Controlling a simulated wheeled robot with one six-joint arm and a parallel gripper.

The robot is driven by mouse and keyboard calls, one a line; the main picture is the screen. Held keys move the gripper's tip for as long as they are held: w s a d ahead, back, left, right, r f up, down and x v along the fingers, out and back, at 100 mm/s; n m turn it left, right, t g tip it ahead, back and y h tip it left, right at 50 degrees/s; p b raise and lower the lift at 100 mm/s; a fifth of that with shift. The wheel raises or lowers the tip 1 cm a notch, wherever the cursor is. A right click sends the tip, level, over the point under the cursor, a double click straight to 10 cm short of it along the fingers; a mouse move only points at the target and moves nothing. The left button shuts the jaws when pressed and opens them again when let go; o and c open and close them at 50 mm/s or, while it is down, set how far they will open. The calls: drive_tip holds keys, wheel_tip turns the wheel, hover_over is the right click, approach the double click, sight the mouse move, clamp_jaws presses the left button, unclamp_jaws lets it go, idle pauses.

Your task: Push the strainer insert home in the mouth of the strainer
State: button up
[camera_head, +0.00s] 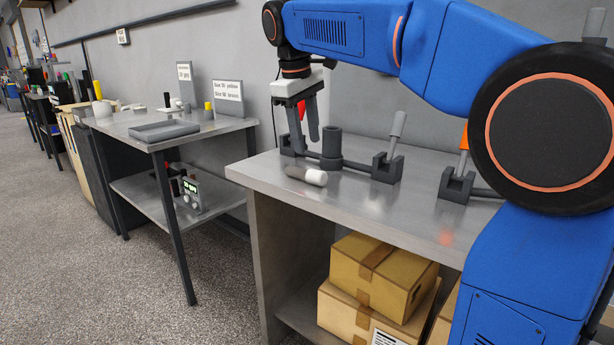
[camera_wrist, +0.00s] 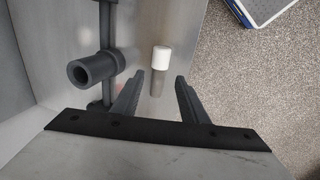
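The strainer (camera_head: 331,143) is a dark grey upright cylinder on a pipe on the bench. In the wrist view its open round mouth (camera_wrist: 80,73) shows, with nothing seen in it. What looks like the strainer insert (camera_head: 313,177), a short cylinder with a white end and a grey end, lies on its side on the bench in front of the strainer. It also shows in the wrist view (camera_wrist: 161,58). My gripper (camera_head: 306,142) is open and empty above the bench. In the wrist view its fingers (camera_wrist: 160,78) point toward the insert, apart from it.
The bench front edge (camera_head: 335,210) is close to the insert. Cardboard boxes (camera_head: 383,275) stand underneath. Another table with a grey tray (camera_head: 165,131) is to the left.

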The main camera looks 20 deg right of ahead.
sight(312, 170)
drive_tip(key=x, duration=0.9)
drive_tip(key=shift+d+f, duration=0.15)
drive_tip(key=shift+f, duration=0.25)
drive_tip(key=shift+c, duration=0.6)
drive_tip(key=c, duration=0.7)
